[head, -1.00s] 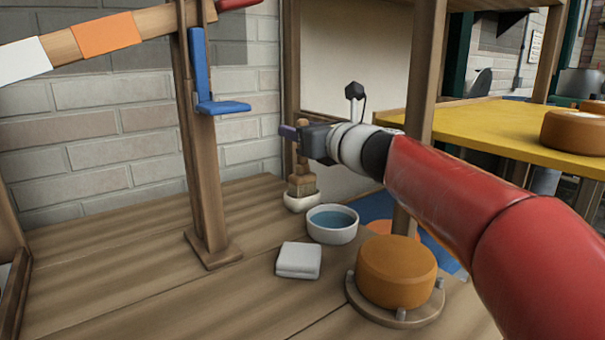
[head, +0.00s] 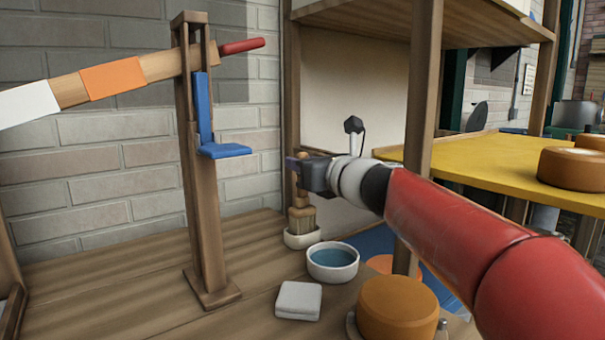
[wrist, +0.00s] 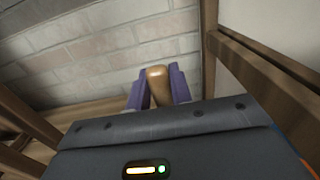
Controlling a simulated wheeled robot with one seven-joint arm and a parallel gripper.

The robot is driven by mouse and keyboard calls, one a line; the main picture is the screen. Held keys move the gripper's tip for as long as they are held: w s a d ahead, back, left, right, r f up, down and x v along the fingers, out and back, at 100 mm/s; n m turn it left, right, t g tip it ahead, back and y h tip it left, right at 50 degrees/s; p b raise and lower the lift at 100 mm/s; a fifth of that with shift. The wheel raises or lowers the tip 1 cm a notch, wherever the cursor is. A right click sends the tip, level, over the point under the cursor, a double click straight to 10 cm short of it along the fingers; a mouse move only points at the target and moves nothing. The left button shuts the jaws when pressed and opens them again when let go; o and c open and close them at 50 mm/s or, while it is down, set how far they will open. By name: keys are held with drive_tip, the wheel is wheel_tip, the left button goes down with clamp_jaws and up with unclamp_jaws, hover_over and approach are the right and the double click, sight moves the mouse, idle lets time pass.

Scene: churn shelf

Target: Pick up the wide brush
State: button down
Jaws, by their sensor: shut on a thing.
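The wide brush (head: 301,212) has a wooden handle and broad bristles. It stands upright, bristles down, in a small white dish (head: 302,239) at the back of the wooden shelf in the head view. My gripper (head: 298,162) is at the top of the handle and shut on it. In the wrist view the rounded handle end (wrist: 158,84) sits between the two purple fingers of my gripper (wrist: 158,90). In the head view the bristle ends are at the dish's rim; I cannot tell whether they touch its inside.
A bowl of blue water (head: 332,262) stands just in front of the dish. A folded white cloth (head: 298,300) and an orange cheese wheel (head: 397,308) are nearer. A wooden post with a blue bracket (head: 222,150) rises at left; another post (head: 421,120) stands behind my arm.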

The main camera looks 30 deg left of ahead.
wheel_tip(320, 180, up, 17)
drive_tip(key=shift+p, duration=0.45)
idle(2.5)
